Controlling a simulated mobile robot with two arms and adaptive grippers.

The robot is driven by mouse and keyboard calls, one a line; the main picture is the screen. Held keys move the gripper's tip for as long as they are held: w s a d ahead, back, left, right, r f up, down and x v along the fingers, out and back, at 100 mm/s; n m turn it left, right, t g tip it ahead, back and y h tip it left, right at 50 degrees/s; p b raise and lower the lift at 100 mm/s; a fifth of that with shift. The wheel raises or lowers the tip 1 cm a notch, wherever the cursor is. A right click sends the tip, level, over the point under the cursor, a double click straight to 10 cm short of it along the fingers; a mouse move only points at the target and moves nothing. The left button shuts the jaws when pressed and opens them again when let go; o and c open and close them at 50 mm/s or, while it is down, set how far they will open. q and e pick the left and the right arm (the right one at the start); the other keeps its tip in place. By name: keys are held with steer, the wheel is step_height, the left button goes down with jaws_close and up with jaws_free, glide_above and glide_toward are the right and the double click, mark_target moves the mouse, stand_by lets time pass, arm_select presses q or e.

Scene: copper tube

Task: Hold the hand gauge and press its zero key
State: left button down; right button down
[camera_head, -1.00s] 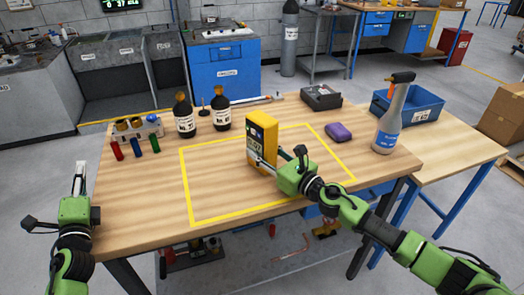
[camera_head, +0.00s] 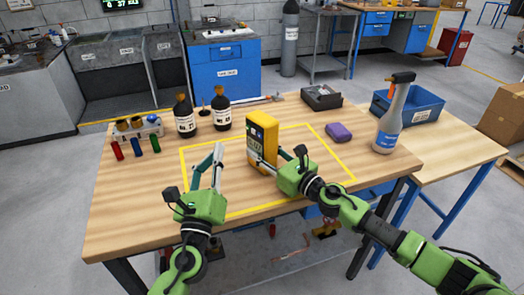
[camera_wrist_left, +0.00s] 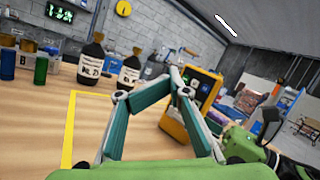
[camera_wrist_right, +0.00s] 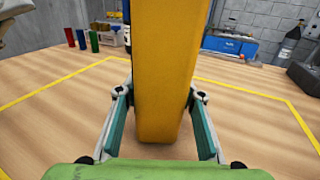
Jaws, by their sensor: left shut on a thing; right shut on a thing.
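The hand gauge (camera_head: 258,128) is a yellow upright device with a dark face and a display, inside the yellow outline on the bench. My right gripper (camera_head: 276,160) is shut on its lower part. The right wrist view shows the gauge's plain yellow side (camera_wrist_right: 165,75) between the two fingers. My left gripper (camera_head: 217,152) is left of the gauge and apart from it, its fingertips together with nothing visible between them. In the left wrist view the fingertips (camera_wrist_left: 179,78) overlap the gauge (camera_wrist_left: 178,122) behind them. The zero key is too small to make out.
Two dark bottles (camera_head: 185,122) and a rack (camera_head: 140,128) with coloured cylinders stand at the back left. The outlined area's front is mostly clear.

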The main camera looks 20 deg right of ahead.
mark_target(254, 131)
arm_select(q)
steer(key=w+d, duration=0.3)
steer(key=d, duration=0.4)
steer(key=shift+w+d, duration=0.3)
arm_select(e)
steer(key=shift+f, duration=0.15)
arm_select(q)
steer(key=c, duration=2.5)
jaws_free()
jaws_close()
arm_select(e)
steer(key=shift+d, duration=0.1)
arm_select(q)
steer(key=shift+d, duration=0.1)
